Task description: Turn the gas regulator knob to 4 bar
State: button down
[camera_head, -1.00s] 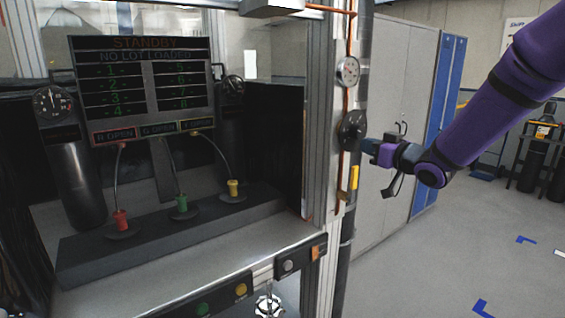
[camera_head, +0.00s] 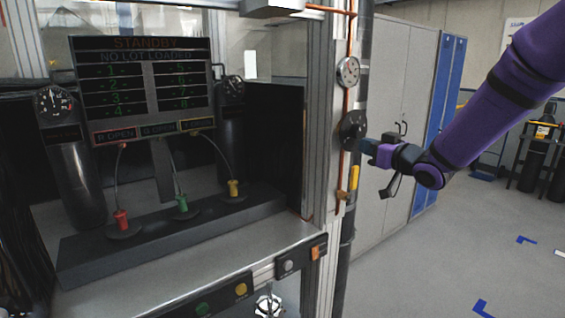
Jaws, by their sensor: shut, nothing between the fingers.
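The gas regulator knob (camera_head: 352,130) is a dark round knob on the copper gas line, at the right post of the machine cabinet. A white-faced pressure gauge (camera_head: 348,71) sits just above it; its reading is too small to make out. My gripper (camera_head: 366,146) comes in from the right on my purple arm. Its fingertips are at the right edge of the knob, and I cannot tell if they touch it. The fingers are small in view and look closed, with nothing between them.
A yellow valve handle (camera_head: 354,177) sits on the pipe below the knob. Grey lockers (camera_head: 392,75) stand behind. The cabinet holds a status screen (camera_head: 140,85) reading STANDBY and red, green and yellow plugs.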

jog(key=shift+s+d+f, duration=0.15)
jog(key=shift+s+d, duration=0.15)
jog(key=shift+s, duration=0.5)
jog(key=shift+s+d+f, duration=0.1)
jog(key=shift+s+d, duration=0.25)
jog(key=shift+s, duration=0.45)
jog(key=shift+s+d+f, duration=0.15)
jog(key=shift+s+d, duration=0.15)
jog(key=shift+s, duration=0.5)
jog(key=w+r+n, duration=0.1)
jog(key=w+n, duration=0.5)
jog(key=shift+a+r, duration=0.2)
jog(key=shift+a, duration=0.25)
jog(key=shift+r, duration=0.1)
